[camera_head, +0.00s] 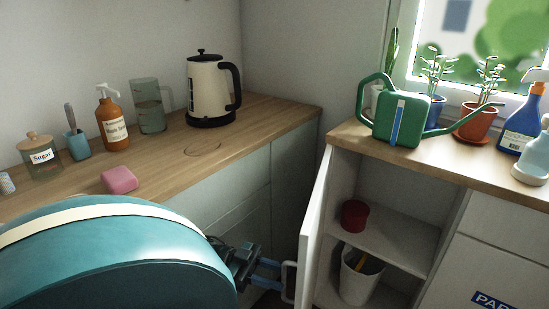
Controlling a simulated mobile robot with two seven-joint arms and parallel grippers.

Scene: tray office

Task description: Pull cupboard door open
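The white cupboard door (314,232) stands swung out from its cupboard, seen nearly edge-on, with the inside of the cupboard (385,235) exposed. A pale handle (287,281) sits on the door's outer left face, low in the picture. My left gripper (272,275) reaches in from the left at the bottom, its blue fingers apart and pointing at the handle. The fingertips are at or just beside the handle; I cannot tell whether they touch it. My large teal arm link covers the lower left. My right gripper is not in view.
Inside the cupboard are a red pot (354,215) on the shelf and a white bin (358,277) below. A green watering can (402,119) stands on the counter above. The left counter (165,165) holds a kettle (209,92), bottles and a pink sponge (119,180).

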